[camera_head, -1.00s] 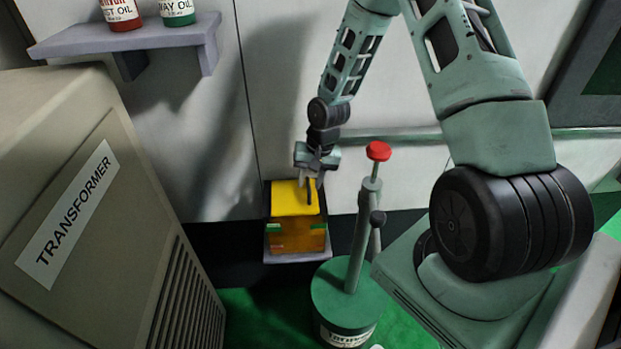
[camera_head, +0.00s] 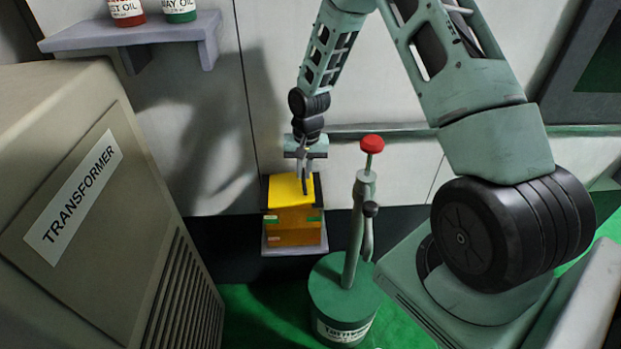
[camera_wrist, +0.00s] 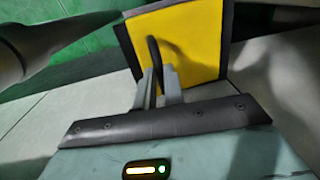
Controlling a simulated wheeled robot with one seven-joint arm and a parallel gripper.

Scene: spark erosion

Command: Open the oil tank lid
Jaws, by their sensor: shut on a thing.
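The oil tank (camera_head: 293,231) is an orange-brown box with a flat yellow lid (camera_head: 284,191) on top, standing on a small grey shelf by the wall. The lid looks closed in the head view. The yellow lid also fills the upper middle of the wrist view (camera_wrist: 197,50), with a dark curved handle (camera_wrist: 153,52) on it. My gripper (camera_head: 304,184) is above the lid's right part. In the wrist view my gripper (camera_wrist: 158,85) has its two fingers close together at the near end of the handle, shut on it. The exact contact is partly hidden by the fingers.
A green drum pump with a red knob (camera_head: 372,144) stands to the right of the tank, on a green drum (camera_head: 343,288). A beige transformer cabinet (camera_head: 150,190) stands at left. A wall shelf (camera_head: 130,37) holds two oil bottles.

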